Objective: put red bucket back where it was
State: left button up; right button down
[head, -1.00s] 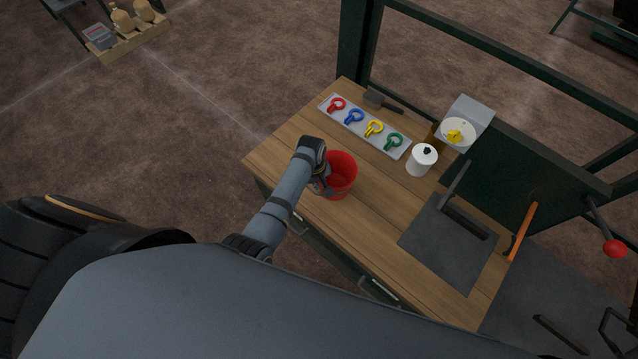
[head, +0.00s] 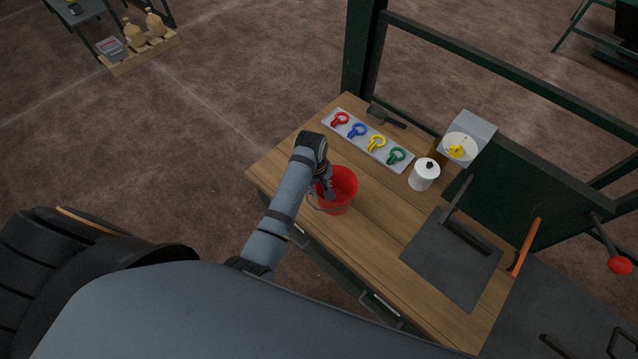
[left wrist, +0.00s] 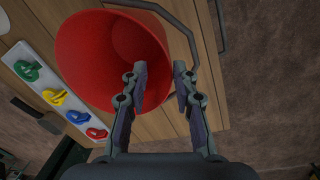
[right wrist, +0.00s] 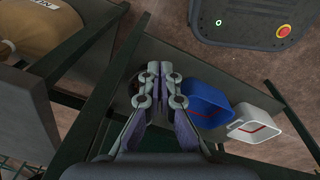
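The red bucket (head: 339,188) stands upright on the wooden workbench (head: 375,245), near its left front edge. Its wire handle hangs down on the near side. My left gripper (head: 326,189) is at the bucket's rim. In the left wrist view its fingers (left wrist: 161,78) are apart, one over the bucket's mouth (left wrist: 120,55) and one outside the rim, with a gap between them. The handle passes close to the outer finger; contact cannot be told. My right gripper (right wrist: 159,72) is shut and empty, away from the bench, above a dark table.
A grey tray (head: 372,141) with coloured rings and a white lidded pot (head: 424,174) stand behind the bucket. A dark plate (head: 450,258) lies to the right. Below the right gripper are a blue container (right wrist: 208,103) and a white container (right wrist: 252,125).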

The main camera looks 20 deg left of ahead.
pick_arm(q)
jog(key=r, duration=0.4)
jog(key=shift+s+a+r, duration=0.15)
jog(key=shift+a+r, duration=0.05)
